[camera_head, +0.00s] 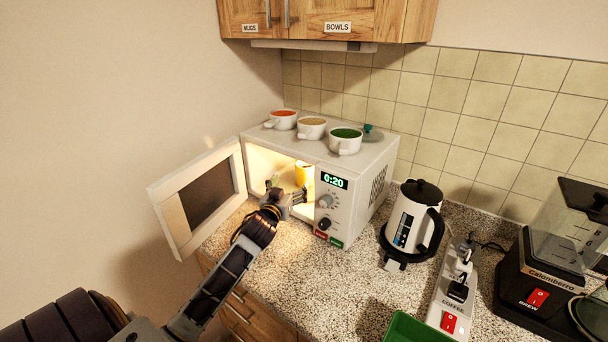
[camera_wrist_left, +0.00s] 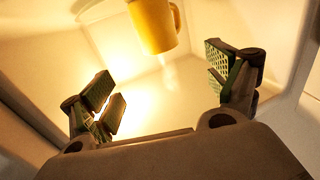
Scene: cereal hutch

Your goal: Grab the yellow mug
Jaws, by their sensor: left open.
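The yellow mug (camera_head: 303,172) stands inside the lit microwave (camera_head: 368,197), whose door hangs open to the left. In the left wrist view the mug (camera_wrist_left: 155,24) is at the top centre, cut off by the frame edge, with its handle on the right. My left gripper (camera_head: 287,191) reaches into the microwave opening. Its fingers are spread wide and empty in the left wrist view (camera_wrist_left: 165,90). The mug is ahead of the fingertips, with a gap between. The gripper partly hides the mug's lower part in the head view. My right gripper is not in view.
The open microwave door (camera_head: 167,213) stands left of my arm. Cups with orange, tan and green contents (camera_head: 346,141) sit on the microwave. A kettle (camera_head: 409,219), power strip (camera_head: 452,290), coffee maker (camera_head: 543,265) and green container (camera_head: 412,329) occupy the counter at right.

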